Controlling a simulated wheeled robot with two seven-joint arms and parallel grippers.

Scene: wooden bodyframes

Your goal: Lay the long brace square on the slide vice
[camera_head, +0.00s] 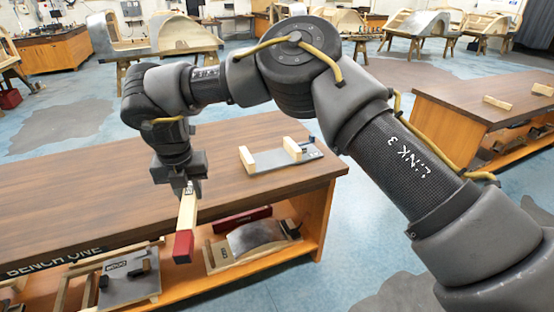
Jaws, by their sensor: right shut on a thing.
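My right gripper (187,187) is shut on the long brace (187,213), a pale wooden bar with a red end. The brace hangs down, slightly tilted, with its red end lowest, in front of the bench's near edge. The slide vice (272,160) lies on the bench top to the right of my gripper and apart from it. It is a grey plate with two pale wooden blocks standing on it, with a gap between them. My left gripper is not in view.
The brown bench (90,205) has clear top around the vice. Its lower shelf holds a grey curved panel (255,237), a red box (242,219) and a grey plate (125,283). A second bench (470,92) with wooden blocks stands at right.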

